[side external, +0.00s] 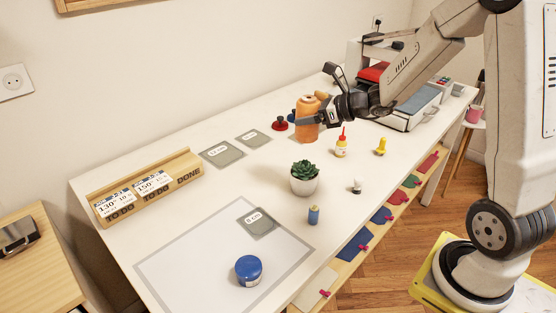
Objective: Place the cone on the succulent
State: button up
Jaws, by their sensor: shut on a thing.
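The cone (307,107) is an orange thread cone at the back middle of the white table. My gripper (310,119) comes in from the right and is shut on the cone, with one grey finger across its near side. The far finger is hidden. The cone looks upright; whether its base touches the table I cannot tell. The succulent (304,169) is a green plant in a round white pot. It stands on the table nearer the camera than the cone, clear of my gripper.
A red spool (279,124) stands close left of the cone. A glue bottle (341,144), a yellow object (380,147), a small white-and-black item (357,186) and a blue thread spool (314,215) stand around the succulent. A blue round tin (248,268) is at the front.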

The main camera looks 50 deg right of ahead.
jog(key=shift+f, duration=1.65)
jog(key=shift+f, duration=0.1)
jog(key=shift+f, duration=1.65)
jog(key=shift+f, duration=0.1)
jog(key=o, duration=1.2)
jog(key=shift+c, duration=0.2)
jog(key=shift+s+d+r, duration=0.2)
jog(key=shift+s+r, duration=0.1)
jog(key=shift+s, duration=0.1)
jog(key=v, duration=1.1)
